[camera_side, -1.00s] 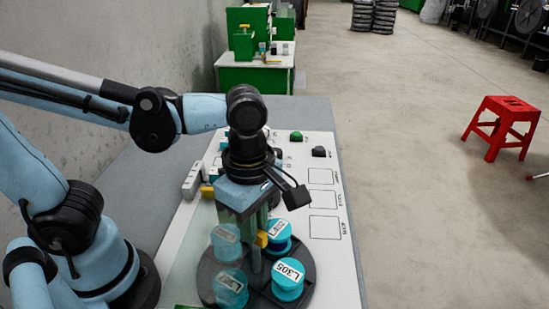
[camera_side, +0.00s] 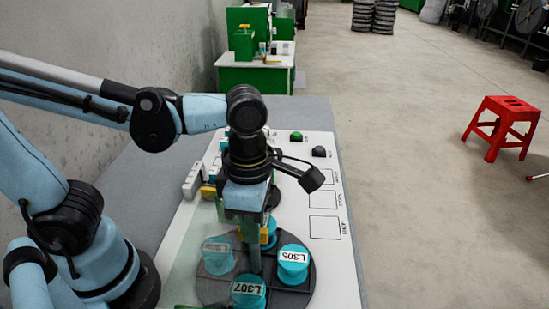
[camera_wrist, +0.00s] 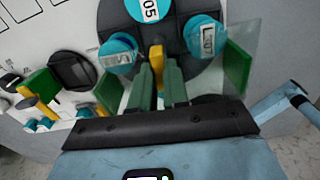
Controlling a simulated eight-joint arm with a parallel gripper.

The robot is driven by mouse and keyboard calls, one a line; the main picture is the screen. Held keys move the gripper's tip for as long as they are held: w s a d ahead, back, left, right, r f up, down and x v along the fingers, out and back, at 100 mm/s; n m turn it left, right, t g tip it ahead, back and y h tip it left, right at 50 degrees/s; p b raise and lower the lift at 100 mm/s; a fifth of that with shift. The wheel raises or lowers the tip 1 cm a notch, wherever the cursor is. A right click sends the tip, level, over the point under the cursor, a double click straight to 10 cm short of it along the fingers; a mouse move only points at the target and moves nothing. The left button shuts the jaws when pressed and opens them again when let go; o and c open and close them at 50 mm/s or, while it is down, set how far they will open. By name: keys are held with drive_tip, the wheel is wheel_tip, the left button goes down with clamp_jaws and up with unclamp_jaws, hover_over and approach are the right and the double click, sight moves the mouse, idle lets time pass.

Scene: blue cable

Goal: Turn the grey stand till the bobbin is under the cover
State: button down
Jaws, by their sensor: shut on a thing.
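The grey stand (camera_side: 290,298) is a dark round turntable carrying several teal bobbins. The bobbin labelled L305 (camera_side: 293,262) is at its right, and the one labelled L307 (camera_side: 248,290) is at the front. Another bobbin (camera_side: 217,256) at the left looks pale behind the clear cover (camera_side: 180,262). The cover also shows as a clear pane in the wrist view (camera_wrist: 243,30). My gripper (camera_wrist: 158,72) points down over the stand's middle, its green fingers shut on the yellow handle (camera_wrist: 157,54). The far part of the stand is hidden behind my gripper.
The white board (camera_side: 335,260) under the stand has printed squares on its right. A green button (camera_side: 296,136) and a black knob (camera_side: 319,151) are at its far end. Green brackets (camera_wrist: 237,68) stand beside the pane. A red stool (camera_side: 502,125) is away on the floor.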

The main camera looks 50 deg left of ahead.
drive_tip(key=shift+n, duration=0.4)
idle(0.4)
drive_tip(key=c, duration=1.1)
unclamp_jaws()
wheel_tip(320, 180, up, 12)
drive_tip(key=shift+r, duration=0.1)
